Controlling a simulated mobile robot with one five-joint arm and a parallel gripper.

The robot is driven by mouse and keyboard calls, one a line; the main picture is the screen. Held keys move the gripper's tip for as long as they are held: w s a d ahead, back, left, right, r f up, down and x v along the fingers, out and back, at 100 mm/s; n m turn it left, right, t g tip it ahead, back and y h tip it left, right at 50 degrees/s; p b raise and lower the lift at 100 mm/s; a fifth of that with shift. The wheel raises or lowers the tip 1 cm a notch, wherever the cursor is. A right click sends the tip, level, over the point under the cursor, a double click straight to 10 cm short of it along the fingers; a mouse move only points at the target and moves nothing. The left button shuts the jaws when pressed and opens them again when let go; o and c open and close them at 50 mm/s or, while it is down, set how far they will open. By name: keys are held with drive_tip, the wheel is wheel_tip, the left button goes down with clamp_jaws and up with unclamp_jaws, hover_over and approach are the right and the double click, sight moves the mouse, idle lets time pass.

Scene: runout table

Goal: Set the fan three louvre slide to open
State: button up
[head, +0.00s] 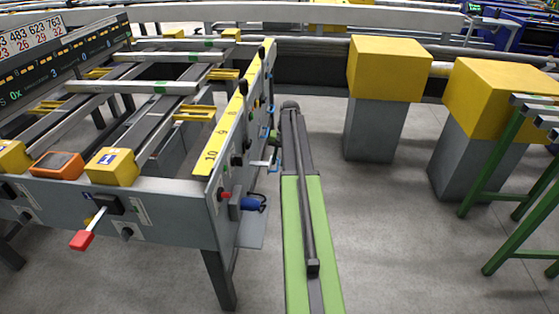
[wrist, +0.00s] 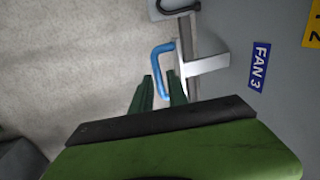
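The fan three louvre slide shows in the wrist view as a blue bent handle (wrist: 157,62) next to a pale metal bracket (wrist: 205,64). A blue label reading FAN 3 (wrist: 259,66) is on the grey panel to its right. My gripper (wrist: 161,76) has two dark green fingers standing apart, one on each side of the lower part of the handle. Whether they touch it I cannot tell. In the head view my green arm reaches along the panel's right side, and my fingertips are not clear there.
The grey side panel (head: 228,170) carries several small controls and a yellow numbered strip (head: 221,135). A red-tipped lever (head: 82,239) sticks out at the front left. Yellow-topped blocks (head: 388,68) stand at the right. Bare floor (head: 390,240) lies right of my arm.

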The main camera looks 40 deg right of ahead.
wheel_tip(320, 180, up, 17)
drive_tip(key=s+d+p, duration=0.2)
drive_tip(key=p, duration=1.4)
drive_tip(key=shift+s+p, duration=0.25)
drive_tip(key=shift+p, duration=0.15)
drive_tip(key=shift+d, duration=0.1)
